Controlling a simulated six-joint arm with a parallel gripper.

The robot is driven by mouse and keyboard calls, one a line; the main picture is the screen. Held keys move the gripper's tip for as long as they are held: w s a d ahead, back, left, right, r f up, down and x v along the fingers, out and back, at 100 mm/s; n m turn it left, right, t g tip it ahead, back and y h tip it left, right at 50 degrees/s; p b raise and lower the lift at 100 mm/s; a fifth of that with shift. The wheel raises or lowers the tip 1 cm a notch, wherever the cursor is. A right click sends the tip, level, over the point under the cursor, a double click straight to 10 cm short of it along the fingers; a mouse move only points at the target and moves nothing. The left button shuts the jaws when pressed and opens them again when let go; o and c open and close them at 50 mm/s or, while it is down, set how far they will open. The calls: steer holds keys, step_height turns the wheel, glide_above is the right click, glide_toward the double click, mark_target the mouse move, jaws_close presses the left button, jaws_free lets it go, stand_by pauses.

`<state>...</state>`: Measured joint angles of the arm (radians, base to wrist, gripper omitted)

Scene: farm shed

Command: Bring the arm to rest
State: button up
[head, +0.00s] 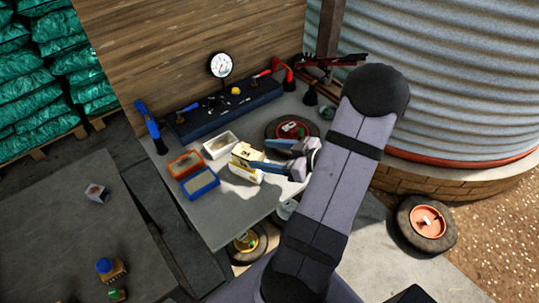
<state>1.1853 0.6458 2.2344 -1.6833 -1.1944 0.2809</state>
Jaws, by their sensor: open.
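My arm reaches up from the bottom of the head view and bends down over the grey workbench (232,226). My gripper (262,155) points left above the bench, with its two blue-grey fingers apart. A white and yellow carton (243,156) is right by the fingertips. I cannot tell whether the fingers touch it. My arm hides part of the bench's right side.
An orange-rimmed tray (173,170), a blue-rimmed tray (215,185) and a white tray (213,153) sit left of the gripper. A dark rack (185,133) and a dial gauge (221,77) stand at the back.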

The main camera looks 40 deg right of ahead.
steer(key=shift+s+d+r, duration=0.15)
steer(key=shift+s, duration=0.25)
steer(key=w+d+r+g+h+p, duration=0.1)
steer(key=w+r+g+h+p, duration=0.15)
steer(key=w+h, duration=0.3)
steer(key=s+a+m+g, duration=0.2)
steer(key=s+a+g, duration=0.3)
steer(key=s+a, duration=0.3)
steer(key=s+a+m+g, duration=0.2)
steer(key=s+a+g, duration=0.3)
steer(key=a, duration=0.9)
steer(key=s, duration=0.3)
